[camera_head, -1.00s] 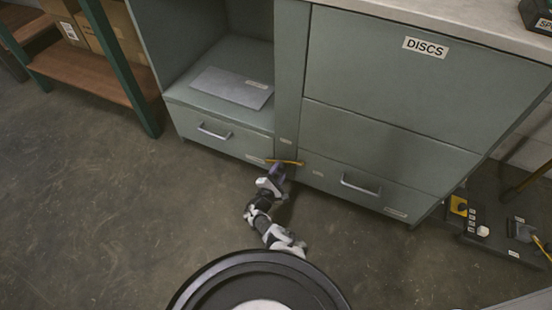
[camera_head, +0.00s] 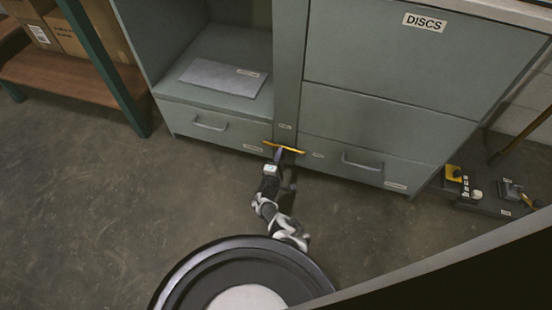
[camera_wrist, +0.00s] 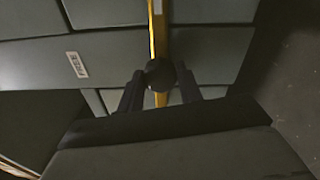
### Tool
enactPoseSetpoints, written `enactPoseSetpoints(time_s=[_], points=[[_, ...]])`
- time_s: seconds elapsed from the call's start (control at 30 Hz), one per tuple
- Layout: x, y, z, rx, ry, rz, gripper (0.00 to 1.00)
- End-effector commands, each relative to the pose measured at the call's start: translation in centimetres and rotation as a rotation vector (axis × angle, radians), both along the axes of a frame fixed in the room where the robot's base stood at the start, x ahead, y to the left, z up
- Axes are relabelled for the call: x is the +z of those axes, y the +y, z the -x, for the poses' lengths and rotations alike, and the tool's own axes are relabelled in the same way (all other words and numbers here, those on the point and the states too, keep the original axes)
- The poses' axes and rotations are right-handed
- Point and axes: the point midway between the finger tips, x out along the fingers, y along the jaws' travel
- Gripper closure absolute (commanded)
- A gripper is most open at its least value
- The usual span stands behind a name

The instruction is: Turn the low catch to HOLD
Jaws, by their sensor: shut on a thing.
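The low catch is a yellow bar (camera_head: 290,149) low on the post between the two cabinet sections. In the head view it lies across the post, its right end a little lower than its left. In the wrist view the yellow bar (camera_wrist: 158,35) runs up and down the picture, with a dark round knob (camera_wrist: 160,74) at its middle. My gripper (camera_head: 280,154) is at the middle of the bar. In the wrist view its dark fingers (camera_wrist: 160,88) stand on both sides of the knob, shut on it.
Drawers with metal handles flank the post: a left drawer (camera_head: 212,127) and a right drawer (camera_head: 345,160). A grey plate (camera_head: 222,78) lies on the open shelf. A dark mat with tools (camera_head: 485,195) lies at the right. The floor left of my arm is clear.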

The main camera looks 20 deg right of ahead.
Motion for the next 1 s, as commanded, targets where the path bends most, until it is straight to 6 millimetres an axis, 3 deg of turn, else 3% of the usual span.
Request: enactPoseSetpoints(time_s=[0.5,0.53,0.67,1.0], points=[[-0.12,0.09,0.0,0.007,-0.006,-0.014,1.0],[-0.12,0.09,0.0,0.007,-0.006,-0.014,0.62],[-0.08,0.01,-0.01,0.005,-0.006,-0.013,0.45],[-0.02,-0.13,-0.03,0.002,-0.007,-0.011,0.43]])
